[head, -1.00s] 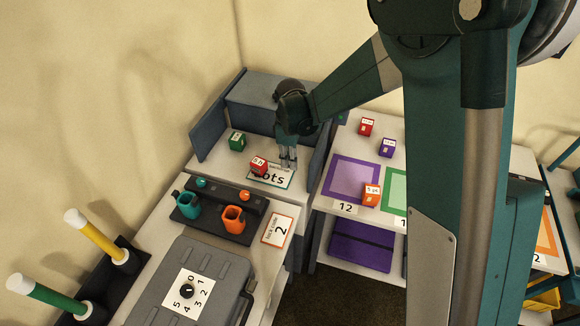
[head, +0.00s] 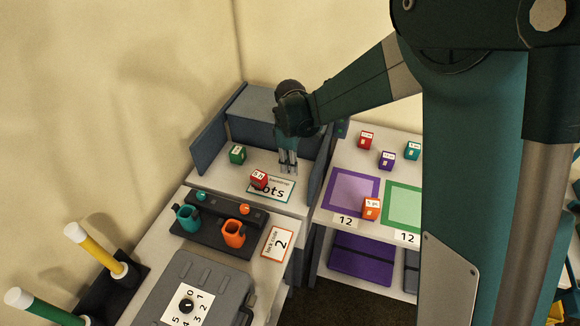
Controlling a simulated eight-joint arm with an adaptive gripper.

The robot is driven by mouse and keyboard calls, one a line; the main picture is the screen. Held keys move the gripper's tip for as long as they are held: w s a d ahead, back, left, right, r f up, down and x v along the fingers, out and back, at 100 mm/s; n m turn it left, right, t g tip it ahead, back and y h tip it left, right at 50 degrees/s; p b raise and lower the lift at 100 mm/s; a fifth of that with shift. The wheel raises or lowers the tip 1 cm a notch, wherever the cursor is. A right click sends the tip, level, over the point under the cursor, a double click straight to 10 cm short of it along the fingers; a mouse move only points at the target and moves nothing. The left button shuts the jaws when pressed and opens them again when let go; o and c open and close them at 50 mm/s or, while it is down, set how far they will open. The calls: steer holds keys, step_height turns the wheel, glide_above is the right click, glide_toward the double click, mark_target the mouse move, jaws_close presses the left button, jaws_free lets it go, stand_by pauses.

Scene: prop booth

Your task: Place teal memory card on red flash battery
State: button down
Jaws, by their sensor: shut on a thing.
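My gripper (head: 288,171) points down over the grey-walled booth, close to the teal-edged "bots" sign (head: 273,191). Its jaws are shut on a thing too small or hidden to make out. A red labelled block (head: 258,180) stands just left of the gripper, at the sign's left end. A second red block (head: 366,141) stands at the back of the right-hand table. A teal block (head: 413,151) stands on that same table. The labels are too small to read, so I cannot tell which blocks are the memory card and flash battery.
A green block (head: 237,154) stands left in the booth, with low grey walls around. Purple (head: 387,160) and orange (head: 371,208) blocks stand on the right table. A dark tray (head: 212,236) holds teal and orange cups in front. A grey dial case (head: 205,287) is nearer.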

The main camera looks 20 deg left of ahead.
step_height(320, 180, up, 6)
steer(key=r+p, duration=0.1)
steer(key=p, duration=0.4)
glide_above(258, 175)
steer(key=shift+f, duration=0.25)
steer(key=shift+f, duration=0.1)
steer(key=shift+f, duration=3.05)
steer(key=shift+d+f, duration=0.1)
steer(key=shift+f, duration=1.8)
steer(key=shift+f+b, duration=0.15)
steer(key=shift+b, duration=0.25)
